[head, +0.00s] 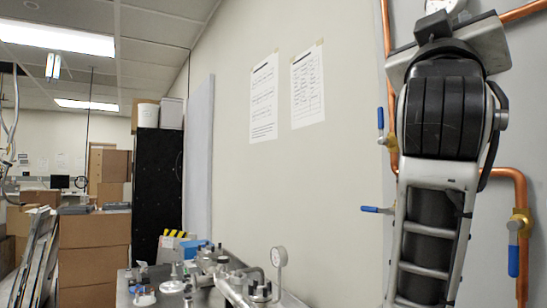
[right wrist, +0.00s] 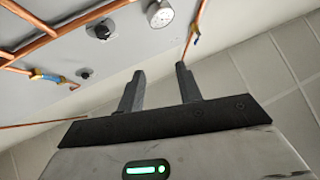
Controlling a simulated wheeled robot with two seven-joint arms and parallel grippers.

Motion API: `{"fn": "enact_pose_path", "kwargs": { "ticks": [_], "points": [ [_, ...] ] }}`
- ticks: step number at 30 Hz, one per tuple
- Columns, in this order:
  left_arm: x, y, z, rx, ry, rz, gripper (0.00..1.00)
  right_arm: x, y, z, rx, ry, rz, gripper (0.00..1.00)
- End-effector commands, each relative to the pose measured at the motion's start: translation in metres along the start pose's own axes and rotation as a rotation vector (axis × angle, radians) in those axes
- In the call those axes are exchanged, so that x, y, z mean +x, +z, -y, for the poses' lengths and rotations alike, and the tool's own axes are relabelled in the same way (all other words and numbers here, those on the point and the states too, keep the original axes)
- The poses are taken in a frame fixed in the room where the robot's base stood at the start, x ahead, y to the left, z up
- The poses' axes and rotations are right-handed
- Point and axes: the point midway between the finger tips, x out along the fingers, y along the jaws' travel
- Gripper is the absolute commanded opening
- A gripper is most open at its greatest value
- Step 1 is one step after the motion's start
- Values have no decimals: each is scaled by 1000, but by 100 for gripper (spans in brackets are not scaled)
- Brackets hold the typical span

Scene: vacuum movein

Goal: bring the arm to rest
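My right arm (head: 433,190) stands raised at the right of the head view, in front of the wall panel with copper pipes. In the right wrist view my right gripper (right wrist: 158,82) shows two dark fingers standing well apart with nothing between them. It is open and empty, pointing up toward the panel and ceiling. In the head view the right fingers are hidden or out of frame. My left gripper is not in either view.
Copper pipes (head: 522,250) with blue-handled valves run close beside my right arm. A pressure gauge (right wrist: 160,13) sits on the panel. A metal table (head: 125,290) with vacuum fittings stands low in the middle. Cardboard boxes (head: 95,245) and a black cabinet (head: 157,185) stand at left.

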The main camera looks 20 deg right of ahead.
Motion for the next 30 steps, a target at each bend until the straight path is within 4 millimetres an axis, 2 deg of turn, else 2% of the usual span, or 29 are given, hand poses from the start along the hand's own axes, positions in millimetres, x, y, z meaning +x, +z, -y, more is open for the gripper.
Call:
{"fn": "enact_pose_path", "kwargs": {
  "ticks": [3, 8, 11, 14, 18, 20, 21, 23, 25, 29, 30],
  "points": [
    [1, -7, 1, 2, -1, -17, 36, -8, 21, 32, -19, -71, 4, 35],
    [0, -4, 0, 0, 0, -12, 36, -26, 57, 83, -41, -194, 17, 35],
    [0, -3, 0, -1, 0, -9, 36, -47, 90, 124, -55, -301, 35, 35],
    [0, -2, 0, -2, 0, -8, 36, -82, 135, 169, -61, -437, 67, 35],
    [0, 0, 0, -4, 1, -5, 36, -149, 201, 222, -48, -635, 136, 35],
    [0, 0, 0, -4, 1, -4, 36, -182, 229, 238, -35, -717, 175, 35],
    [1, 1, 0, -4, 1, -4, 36, -205, 247, 247, -26, -770, 203, 35],
    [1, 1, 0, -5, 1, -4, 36, -241, 274, 257, -8, -847, 250, 35],
    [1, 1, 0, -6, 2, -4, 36, -286, 303, 265, 16, -935, 313, 35],
    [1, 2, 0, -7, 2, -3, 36, -374, 351, 264, 71, -1082, 451, 35],
    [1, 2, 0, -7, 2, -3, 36, -402, 364, 259, 91, -1123, 500, 35]
  ]
}}
